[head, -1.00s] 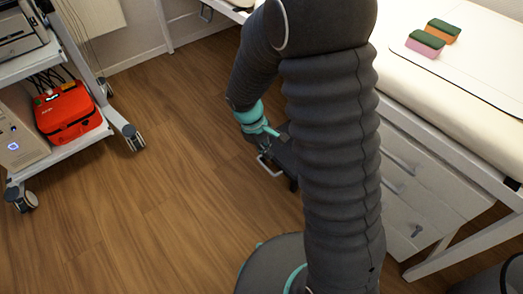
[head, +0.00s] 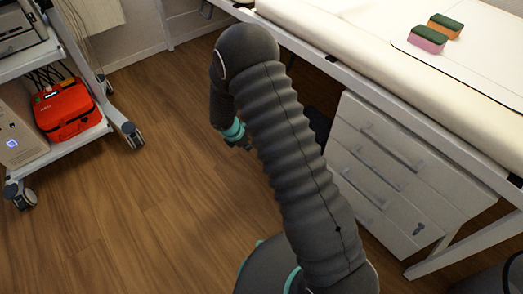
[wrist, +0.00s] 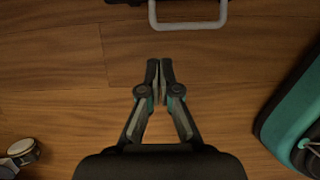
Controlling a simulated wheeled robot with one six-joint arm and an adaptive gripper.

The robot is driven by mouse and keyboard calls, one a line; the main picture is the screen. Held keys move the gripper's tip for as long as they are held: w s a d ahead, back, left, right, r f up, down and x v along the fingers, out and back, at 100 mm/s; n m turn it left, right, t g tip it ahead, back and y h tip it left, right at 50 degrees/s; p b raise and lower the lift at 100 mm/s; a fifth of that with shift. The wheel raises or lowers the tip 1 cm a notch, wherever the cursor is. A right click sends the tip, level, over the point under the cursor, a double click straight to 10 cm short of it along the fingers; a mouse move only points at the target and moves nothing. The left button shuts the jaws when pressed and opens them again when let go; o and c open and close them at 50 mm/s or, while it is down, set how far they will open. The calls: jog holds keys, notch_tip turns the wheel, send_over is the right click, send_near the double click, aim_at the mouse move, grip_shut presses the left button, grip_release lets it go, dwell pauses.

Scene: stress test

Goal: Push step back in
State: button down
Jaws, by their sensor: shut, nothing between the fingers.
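The step shows in the head view as a dark shape (head: 319,122) under the couch, beside the white drawer unit, mostly hidden behind my arm. In the wrist view its pale, U-shaped handle (wrist: 188,25) sticks out at the top edge, with only a sliver of the dark step behind it. My gripper (wrist: 160,66) is shut and empty, above the wood floor. Its fingertips point toward the handle and are apart from it in the picture. In the head view my gripper (head: 244,146) is low, left of my arm, and partly hidden.
The white drawer unit (head: 375,180) stands right of the step. The couch (head: 400,88) carries two sponges (head: 436,34). A wheeled trolley (head: 65,152) with a red case (head: 65,110) stands at left. The floor (head: 165,190) between is clear.

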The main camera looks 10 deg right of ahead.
jog(key=x, duration=0.3)
jog(key=d+x, duration=0.1)
jog(key=x, duration=0.3)
jog(key=w+d+r+b+x, duration=0.1)
jog(key=x, duration=0.2)
jog(key=shift+d+f, duration=0.1)
jog(key=shift+f, duration=0.35)
jog(key=shift+w+d, duration=0.45)
jog(key=shift+d, duration=0.2)
